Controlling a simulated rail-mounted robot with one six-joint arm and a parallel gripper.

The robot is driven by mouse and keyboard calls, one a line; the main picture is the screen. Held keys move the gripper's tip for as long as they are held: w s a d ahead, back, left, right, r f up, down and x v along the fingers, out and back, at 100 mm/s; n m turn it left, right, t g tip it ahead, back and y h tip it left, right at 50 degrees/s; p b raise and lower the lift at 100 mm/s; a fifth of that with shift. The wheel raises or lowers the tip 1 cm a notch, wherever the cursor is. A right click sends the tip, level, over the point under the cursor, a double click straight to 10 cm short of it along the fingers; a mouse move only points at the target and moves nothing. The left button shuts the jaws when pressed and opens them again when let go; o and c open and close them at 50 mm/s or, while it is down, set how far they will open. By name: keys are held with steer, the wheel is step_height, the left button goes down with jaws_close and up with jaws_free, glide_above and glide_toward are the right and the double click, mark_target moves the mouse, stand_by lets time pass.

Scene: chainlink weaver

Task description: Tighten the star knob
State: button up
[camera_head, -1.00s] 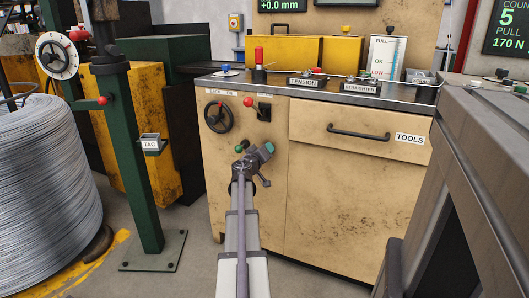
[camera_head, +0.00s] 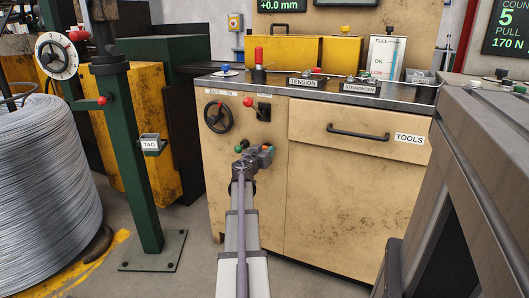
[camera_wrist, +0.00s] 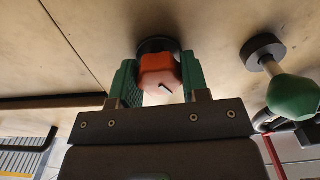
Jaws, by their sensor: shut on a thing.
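The orange-red star knob (camera_wrist: 158,70) sits between the green fingers of my gripper (camera_wrist: 157,80) in the wrist view. My gripper is shut on it from both sides. A dark line marks the knob's pale face, and a black round collar shows behind it against the tan panel. In the head view, my gripper (camera_head: 266,153) is at the cabinet front with a little orange of the knob (camera_head: 266,148) visible. Much of the knob is hidden by my fingers there.
A green knob on a stem (camera_wrist: 292,97) stands beside my gripper in the wrist view. The cabinet front has a black handwheel (camera_head: 218,117), a red ball lever (camera_head: 249,102) and a drawer handle (camera_head: 358,132). Open floor lies below the cabinet.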

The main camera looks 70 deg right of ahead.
stand_by(0.3)
steer(key=o, duration=0.9)
steer(key=shift+a, duration=0.1)
steer(key=a, duration=1)
steer(key=shift+w+a, duration=0.25)
steer(key=shift+a, duration=0.1)
